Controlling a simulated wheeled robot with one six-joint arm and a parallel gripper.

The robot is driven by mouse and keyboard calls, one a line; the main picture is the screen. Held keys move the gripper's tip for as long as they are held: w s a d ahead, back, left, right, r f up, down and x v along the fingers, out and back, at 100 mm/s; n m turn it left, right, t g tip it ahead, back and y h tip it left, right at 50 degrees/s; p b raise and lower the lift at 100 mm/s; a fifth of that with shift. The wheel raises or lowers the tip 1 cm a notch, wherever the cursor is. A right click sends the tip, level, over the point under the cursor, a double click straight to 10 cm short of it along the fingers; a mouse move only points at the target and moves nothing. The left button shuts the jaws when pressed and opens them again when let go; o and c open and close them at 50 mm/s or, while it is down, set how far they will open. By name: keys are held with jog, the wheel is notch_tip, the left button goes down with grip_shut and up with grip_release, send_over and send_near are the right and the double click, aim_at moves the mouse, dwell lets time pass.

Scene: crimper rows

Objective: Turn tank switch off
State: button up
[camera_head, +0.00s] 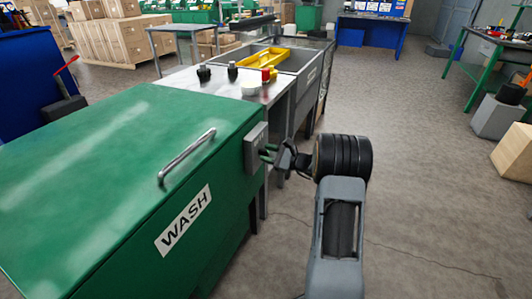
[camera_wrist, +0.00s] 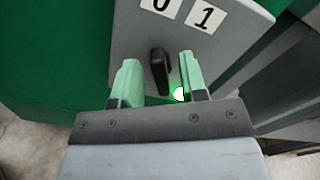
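The green tank (camera_head: 95,170) marked WASH fills the left of the head view. A grey switch box (camera_head: 256,146) sits on its right side. In the wrist view the box's grey face (camera_wrist: 215,60) bears labels 0 (camera_wrist: 160,4) and 1 (camera_wrist: 206,18). Its black switch knob (camera_wrist: 159,72) stands with its upper end leaning slightly left, roughly under the 0. A small bright green light (camera_wrist: 179,94) shows beside it, partly hidden by a finger. My gripper (camera_wrist: 157,62) is open, its green fingers on either side of the knob with visible gaps. In the head view my gripper (camera_head: 268,154) is at the box.
A metal handle (camera_head: 187,156) sticks up from the tank lid. Behind the tank, a metal counter (camera_head: 222,82) holds black and red knobs, beside a sink with a yellow tray (camera_head: 262,59).

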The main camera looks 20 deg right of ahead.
jog(key=p+v, duration=0.2)
jog(key=v, duration=1)
jog(key=shift+s+d, duration=0.2)
jog(key=shift+s, duration=0.05)
